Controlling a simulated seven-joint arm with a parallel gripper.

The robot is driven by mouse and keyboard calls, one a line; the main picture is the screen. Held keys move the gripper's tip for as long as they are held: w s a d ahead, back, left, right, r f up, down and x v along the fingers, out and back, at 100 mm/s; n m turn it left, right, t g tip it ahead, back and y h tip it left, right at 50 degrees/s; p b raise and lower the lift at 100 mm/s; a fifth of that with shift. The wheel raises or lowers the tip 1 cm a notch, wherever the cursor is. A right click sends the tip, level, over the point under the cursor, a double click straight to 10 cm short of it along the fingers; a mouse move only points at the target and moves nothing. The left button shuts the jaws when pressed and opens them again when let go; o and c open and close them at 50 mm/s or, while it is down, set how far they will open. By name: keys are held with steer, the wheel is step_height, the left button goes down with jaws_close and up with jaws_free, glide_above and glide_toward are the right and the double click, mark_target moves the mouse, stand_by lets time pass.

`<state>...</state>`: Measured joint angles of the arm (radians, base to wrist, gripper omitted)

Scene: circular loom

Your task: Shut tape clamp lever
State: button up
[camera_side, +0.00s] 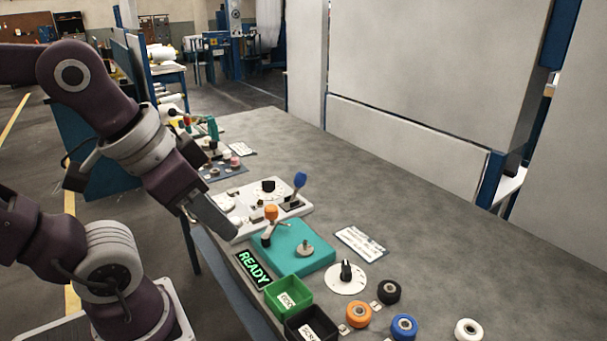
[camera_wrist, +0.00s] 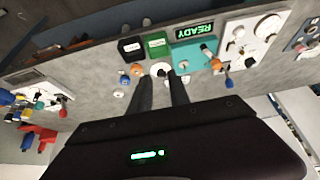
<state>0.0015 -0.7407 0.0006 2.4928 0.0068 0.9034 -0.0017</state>
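A teal block (camera_side: 310,255) on the bench carries a lever with an orange knob (camera_side: 271,212), standing up at its left, and a grey round post. A white panel (camera_side: 240,230) behind it has a dial and a lever with a blue knob (camera_side: 300,179), also raised. No readable label tells which lever is the tape clamp's. Both knobs show in the wrist view, orange (camera_wrist: 216,64) and blue (camera_wrist: 229,84). My gripper (camera_side: 228,232) is near the bench edge, left of the orange knob in the side view. Its two fingers (camera_wrist: 162,88) are apart with nothing between them.
A READY sign (camera_side: 254,268), a green bin (camera_side: 287,297) and a black bin (camera_side: 312,325) line the near edge. A white dial (camera_side: 346,280) and several coloured rolls lie to the right.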

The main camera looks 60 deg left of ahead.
steer(key=w+a+g+y, duration=0.1)
steer(key=w+a, duration=0.1)
steer(key=w, duration=0.1)
steer(key=w+a+g+y, duration=0.1)
steer(key=w+a, duration=0.1)
steer(key=w, duration=0.1)
steer(key=w+a+m+g+y, duration=0.1)
steer(key=w+a, duration=0.1)
steer(key=w, duration=0.1)
steer(key=shift+w+r, duration=0.1)
steer(key=shift+w, duration=0.25)
jaws_close()
steer(key=w+a+f+m+y, duration=0.1)
steer(key=w+a+f+y, duration=0.1)
steer(key=w+f+y, duration=0.2)
steer(key=w+a+f+m+y, duration=0.2)
steer(key=w+f+y, duration=0.3)
steer(key=w, duration=0.8)
steer(key=w+a+f+m+y, duration=0.2)
steer(key=w+a+f+y, duration=0.2)
steer(key=w+f, duration=0.5)
steer(key=shift+w+f+y, duration=0.15)
steer(key=shift+f+y, duration=0.05)
steer(key=shift+y, duration=0.4)
